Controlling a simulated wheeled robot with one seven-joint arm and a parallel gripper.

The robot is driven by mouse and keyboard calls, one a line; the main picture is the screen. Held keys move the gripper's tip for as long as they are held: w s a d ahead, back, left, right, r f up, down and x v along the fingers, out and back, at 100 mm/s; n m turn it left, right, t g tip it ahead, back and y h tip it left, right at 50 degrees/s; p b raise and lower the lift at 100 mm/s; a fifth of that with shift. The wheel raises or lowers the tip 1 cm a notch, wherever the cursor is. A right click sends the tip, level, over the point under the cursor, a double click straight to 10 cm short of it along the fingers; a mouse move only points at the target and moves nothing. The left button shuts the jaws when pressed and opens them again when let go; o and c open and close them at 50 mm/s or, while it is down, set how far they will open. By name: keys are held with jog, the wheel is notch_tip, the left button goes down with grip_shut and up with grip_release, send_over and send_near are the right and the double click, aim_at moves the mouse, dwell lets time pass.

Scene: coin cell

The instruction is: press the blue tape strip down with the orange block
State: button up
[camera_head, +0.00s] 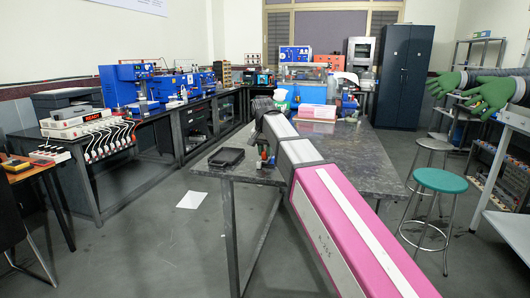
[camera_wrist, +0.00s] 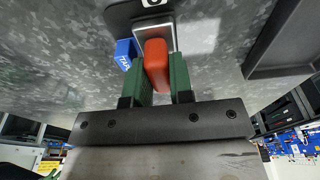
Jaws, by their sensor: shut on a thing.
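My gripper (camera_wrist: 159,70) has two green fingers and is shut on the orange block (camera_wrist: 156,52) in the wrist view. The block's far end is in front of a bright metal plate (camera_wrist: 153,31) on a dark fixture (camera_wrist: 118,14). Whether the block touches the plate cannot be told. A blue piece with white lettering (camera_wrist: 126,52), possibly the blue tape, is just left of the block, beside the left finger. Whether it is flat or raised is unclear.
The grey speckled table (camera_head: 352,150) bears a black tray (camera_head: 226,157) at its left edge; the tray's wall shows at right in the wrist view (camera_wrist: 285,45). Boxes and bottles stand at the table's far end. Stools, including a teal one (camera_head: 440,181), stand to the right.

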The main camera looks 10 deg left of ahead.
jog(key=shift+r, duration=3.5)
